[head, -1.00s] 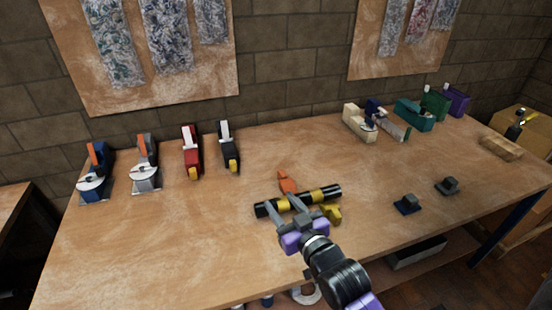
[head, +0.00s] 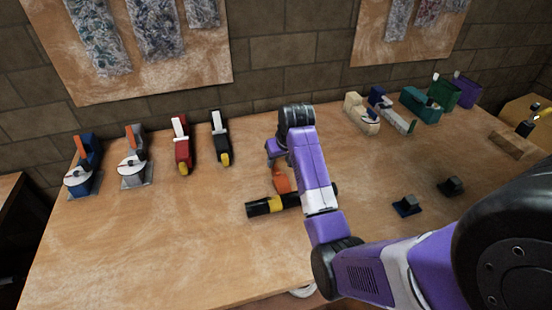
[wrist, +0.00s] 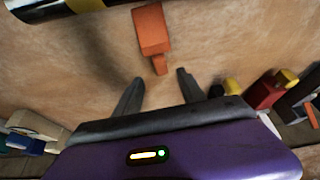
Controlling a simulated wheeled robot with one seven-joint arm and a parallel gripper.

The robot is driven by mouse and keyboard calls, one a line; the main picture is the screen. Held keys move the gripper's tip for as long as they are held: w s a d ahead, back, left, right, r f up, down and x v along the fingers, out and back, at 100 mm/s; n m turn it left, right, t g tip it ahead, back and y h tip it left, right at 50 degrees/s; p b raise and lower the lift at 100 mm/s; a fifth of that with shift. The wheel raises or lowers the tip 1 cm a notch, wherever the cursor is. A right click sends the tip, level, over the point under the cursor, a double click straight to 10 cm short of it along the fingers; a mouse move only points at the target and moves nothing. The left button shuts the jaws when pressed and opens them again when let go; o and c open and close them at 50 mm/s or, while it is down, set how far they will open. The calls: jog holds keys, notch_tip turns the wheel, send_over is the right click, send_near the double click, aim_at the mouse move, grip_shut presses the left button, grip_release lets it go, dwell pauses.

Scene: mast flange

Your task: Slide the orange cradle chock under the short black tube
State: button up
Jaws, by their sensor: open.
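The orange cradle chock (head: 282,181) lies on the bench just behind the short black tube (head: 262,207), which has yellow bands. In the wrist view the chock (wrist: 151,28) has its narrow tab pointing toward my gripper (wrist: 160,78). The gripper is open and empty, its fingertips short of the tab and to either side of it. The tube (wrist: 40,8) shows at the top left of the wrist view. In the head view my arm crosses over the tube and hides its right part; the fingers are not clear there.
Red (head: 182,150) and black (head: 219,145) tools stand behind on the left, beside blue and grey ones. A cream block (head: 360,113) and teal and green items stand at the back right. Two small dark blocks (head: 407,204) sit right of my arm. The front left bench is clear.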

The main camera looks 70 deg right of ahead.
aim_at(277, 170)
jog(key=shift+s+a+f, duration=0.1)
jog(key=shift+a+f, duration=0.15)
jog(key=shift+x, duration=3.75)
jog(key=shift+a, duration=0.1)
jog(key=shift+s, duration=0.1)
grip_shut()
